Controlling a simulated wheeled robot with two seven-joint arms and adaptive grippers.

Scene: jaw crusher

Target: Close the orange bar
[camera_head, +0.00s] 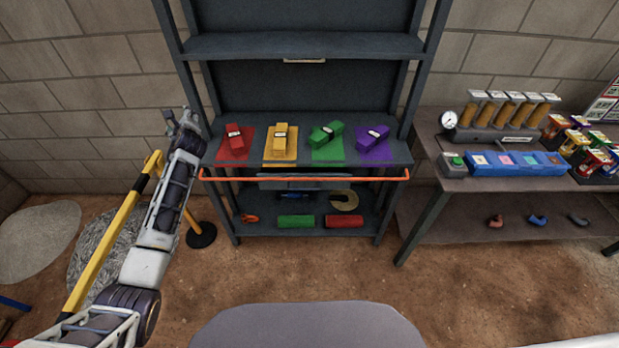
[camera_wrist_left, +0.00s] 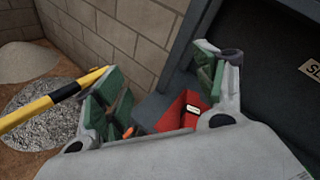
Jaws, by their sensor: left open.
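The orange bar (camera_head: 305,179) runs level across the front of the dark shelf unit (camera_head: 310,45), just below the shelf with colored blocks, from one side to the other. A small orange piece, perhaps the bar's left end, shows between the fingers in the left wrist view (camera_wrist_left: 129,132). My left gripper (camera_head: 184,117) is raised at the shelf's left side, up and left of the bar's left end. Its green-padded fingers (camera_wrist_left: 157,88) are spread apart with nothing between them. My right gripper is not in view.
A yellow barrier bar (camera_head: 112,235) stands beside my left arm, near gravel piles. The shelf holds red (camera_head: 235,141), yellow (camera_head: 281,139), green (camera_head: 325,136) and purple (camera_head: 372,138) blocks. A table (camera_head: 425,170) with equipment stands right. Open dirt floor lies in front.

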